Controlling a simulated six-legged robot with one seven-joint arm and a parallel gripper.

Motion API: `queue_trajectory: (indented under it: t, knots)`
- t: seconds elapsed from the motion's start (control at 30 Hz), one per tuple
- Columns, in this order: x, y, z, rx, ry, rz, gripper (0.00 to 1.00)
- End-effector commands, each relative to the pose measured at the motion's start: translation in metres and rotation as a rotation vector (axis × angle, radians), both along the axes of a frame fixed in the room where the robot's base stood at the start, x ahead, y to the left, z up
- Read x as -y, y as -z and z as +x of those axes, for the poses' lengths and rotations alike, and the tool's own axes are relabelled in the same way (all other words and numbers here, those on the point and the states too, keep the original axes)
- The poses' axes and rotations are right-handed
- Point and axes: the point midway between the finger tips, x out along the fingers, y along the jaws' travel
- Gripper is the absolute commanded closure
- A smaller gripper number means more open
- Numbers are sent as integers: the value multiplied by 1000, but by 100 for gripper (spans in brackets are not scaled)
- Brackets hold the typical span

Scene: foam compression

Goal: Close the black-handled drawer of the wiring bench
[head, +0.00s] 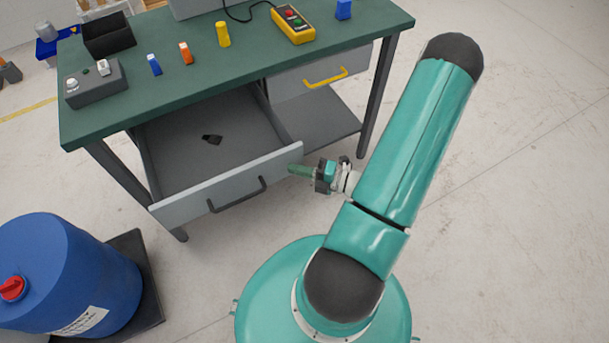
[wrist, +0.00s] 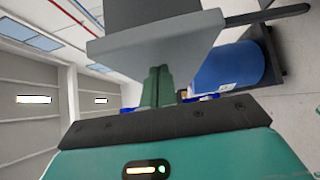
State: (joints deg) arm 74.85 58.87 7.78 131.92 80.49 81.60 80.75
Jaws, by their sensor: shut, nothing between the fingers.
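In the wrist view the shut fingers (wrist: 157,82) point at the grey drawer front (wrist: 150,46), and the dark handle (wrist: 268,16) sticks out at upper right. Whether the fingertips touch the panel, I cannot tell.
The green bench top (head: 130,100) holds small blocks, a grey switch box (head: 95,85) and a yellow control box (head: 292,24). A yellow-handled drawer (head: 318,75) is shut at right. A blue drum (head: 65,275) stands at lower left. The floor at right is clear.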

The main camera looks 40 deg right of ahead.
Motion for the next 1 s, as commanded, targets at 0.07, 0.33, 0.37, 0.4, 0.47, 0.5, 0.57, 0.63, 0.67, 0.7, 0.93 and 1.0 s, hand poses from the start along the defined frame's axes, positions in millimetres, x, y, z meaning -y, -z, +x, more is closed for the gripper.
queue_trajectory:
  t: [0.07,0.33,0.37,0.4,0.47,0.5,0.57,0.63,0.67,0.7,0.93,1.0]
  knots:
    - [0,0,1,0,0,0,100]
    - [0,0,1,0,0,0,100]
    - [0,0,1,0,0,0,100]
    - [1,0,2,0,-1,0,100]
    - [1,0,5,0,-1,0,100]
    - [2,0,8,0,-2,-1,100]
    - [3,0,14,1,-1,0,100]
    - [6,0,23,1,-3,-3,100]
    - [7,0,28,1,-3,-2,100]
    - [9,0,35,1,-2,-2,100]
    - [23,0,89,3,-4,-3,100]
    - [28,0,108,4,-3,-2,100]
